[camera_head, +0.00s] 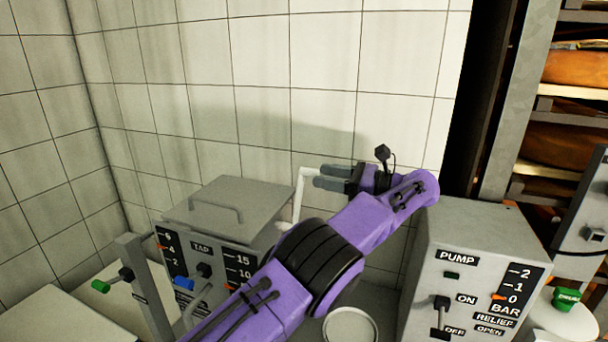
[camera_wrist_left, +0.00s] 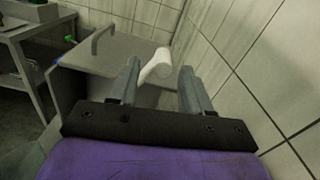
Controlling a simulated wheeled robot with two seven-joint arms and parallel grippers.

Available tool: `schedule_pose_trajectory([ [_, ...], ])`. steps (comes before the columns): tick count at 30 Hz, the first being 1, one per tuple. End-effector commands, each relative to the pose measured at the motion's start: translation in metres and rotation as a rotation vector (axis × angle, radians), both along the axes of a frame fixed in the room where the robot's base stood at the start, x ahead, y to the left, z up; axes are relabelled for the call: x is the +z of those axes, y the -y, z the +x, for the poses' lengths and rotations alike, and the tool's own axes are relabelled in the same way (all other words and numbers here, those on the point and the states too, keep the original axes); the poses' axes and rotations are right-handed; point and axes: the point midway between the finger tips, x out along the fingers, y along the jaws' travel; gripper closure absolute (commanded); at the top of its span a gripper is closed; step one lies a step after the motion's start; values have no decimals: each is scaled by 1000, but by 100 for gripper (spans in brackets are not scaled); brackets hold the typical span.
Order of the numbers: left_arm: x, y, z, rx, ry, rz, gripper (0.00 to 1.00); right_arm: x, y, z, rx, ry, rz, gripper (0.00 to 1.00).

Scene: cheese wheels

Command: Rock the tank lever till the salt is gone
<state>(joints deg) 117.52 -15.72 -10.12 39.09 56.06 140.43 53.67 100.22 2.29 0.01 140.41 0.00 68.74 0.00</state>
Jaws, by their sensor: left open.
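The grey tank (camera_head: 240,210) stands against the tiled wall with its handled lid shut, and salt inside it cannot be seen. A white bent lever (camera_head: 300,190) rises at its right side. The lever's rounded white end also shows in the left wrist view (camera_wrist_left: 155,66), between and just beyond the fingertips. My left gripper (camera_head: 322,177) is open beside the lever's top, fingers pointing left. In the wrist view its fingers (camera_wrist_left: 160,76) sit on either side of the white end; I cannot tell whether they touch it. My right gripper is not in view.
The tank front has a blue-handled tap (camera_head: 184,283) and scales. A green-handled post (camera_head: 133,280) stands left. A pump box (camera_head: 470,260) stands right, near a green knob (camera_head: 567,298) and a cheese rack (camera_head: 545,110). A round white rim (camera_head: 350,312) lies below my arm.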

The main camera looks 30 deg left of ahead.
Motion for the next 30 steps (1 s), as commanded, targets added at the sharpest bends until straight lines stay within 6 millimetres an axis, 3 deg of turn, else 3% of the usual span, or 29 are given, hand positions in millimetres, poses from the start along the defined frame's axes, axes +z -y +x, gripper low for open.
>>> schedule_pose_trajectory([
  [3, 4, -26, -7, 3, -3, -4, 52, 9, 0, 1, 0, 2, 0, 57],
  [9, 2, -56, -15, 3, -1, -3, 52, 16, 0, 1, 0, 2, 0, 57],
  [19, 0, -62, -16, 1, 0, -1, 52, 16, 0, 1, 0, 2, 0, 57],
  [20, 0, -62, -16, 1, 0, -1, 58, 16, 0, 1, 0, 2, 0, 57],
  [24, 1, -62, -16, 0, 0, 0, 100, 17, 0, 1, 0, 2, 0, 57],
  [30, 2, -62, -15, -1, 3, 2, 100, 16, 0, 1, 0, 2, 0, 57],
])
